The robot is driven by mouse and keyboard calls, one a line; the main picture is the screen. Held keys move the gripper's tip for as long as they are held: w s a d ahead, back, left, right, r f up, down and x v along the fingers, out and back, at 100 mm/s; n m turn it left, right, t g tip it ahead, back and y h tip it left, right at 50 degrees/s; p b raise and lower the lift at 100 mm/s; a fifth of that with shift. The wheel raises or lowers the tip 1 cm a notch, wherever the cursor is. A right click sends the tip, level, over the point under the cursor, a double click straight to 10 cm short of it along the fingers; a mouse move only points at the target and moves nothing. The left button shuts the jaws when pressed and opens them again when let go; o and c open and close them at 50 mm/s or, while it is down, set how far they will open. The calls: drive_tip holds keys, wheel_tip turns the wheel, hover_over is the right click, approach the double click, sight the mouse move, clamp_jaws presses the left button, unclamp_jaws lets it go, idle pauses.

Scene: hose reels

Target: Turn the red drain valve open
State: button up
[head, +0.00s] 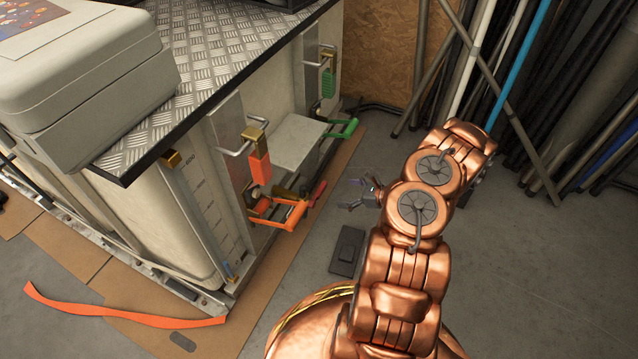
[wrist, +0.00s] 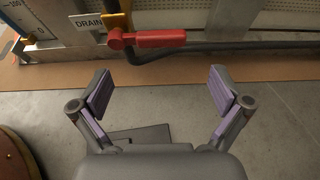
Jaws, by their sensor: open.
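The red drain valve handle (wrist: 160,39) lies level across the upper middle of the wrist view, on a yellow fitting beside a "DRAIN" label (wrist: 88,22). In the head view a red handle (head: 318,193) shows low on the tank's side, behind an orange lever handle. My gripper (wrist: 160,91) is open and empty, its two padded fingers spread wide. The handle is beyond the fingertips, with no contact. In the head view my gripper (head: 347,195) hangs just right of the red handle, over the floor.
A dark pipe (wrist: 220,46) runs behind the handle along the tank base. An orange lever (head: 285,215) and green lever (head: 345,128) stick out from the tank side. A dark flat object (head: 347,250) lies on the floor. Pipes (head: 540,80) lean at right.

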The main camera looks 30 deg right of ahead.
sight(323, 190)
drive_tip(key=b+x, duration=0.2)
drive_tip(key=x, duration=0.4)
drive_tip(key=shift+w+f+b, duration=0.15)
drive_tip(key=shift+b, duration=0.15)
drive_tip(key=shift+w+a+f, duration=0.15)
drive_tip(key=shift+w+a, duration=0.25)
drive_tip(key=shift+w, duration=0.15)
drive_tip(key=shift+c, duration=0.2)
drive_tip(key=c, duration=1.6)
